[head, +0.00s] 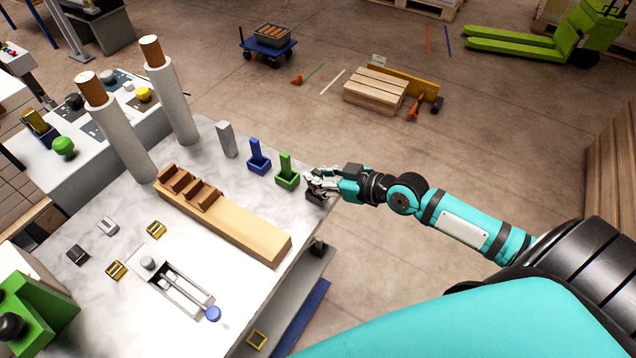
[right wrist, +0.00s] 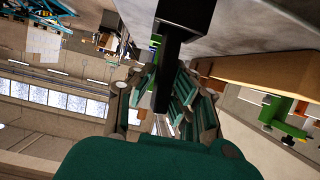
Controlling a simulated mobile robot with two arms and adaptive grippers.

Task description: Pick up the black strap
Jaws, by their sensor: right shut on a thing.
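My right gripper (head: 322,182) is at the right edge of the white marbled table (head: 235,307), just right of the green holder. It is shut on the black strap, which its fingers mostly hide in the head view. In the right wrist view the black strap (right wrist: 168,68) is a narrow dark bar between the fingers of the gripper (right wrist: 165,98). The bar runs to a wider black block (right wrist: 186,14), seemingly its holder, near the table surface. I cannot tell whether the strap is clear of that block. My left gripper is not in view.
A green holder (head: 287,180), a blue holder (head: 259,167) and a grey block (head: 227,140) stand in a row left of the gripper. A long wooden block (head: 240,230) lies nearer. Two white rolls (head: 173,105) stand at the back. Open floor lies right of the table.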

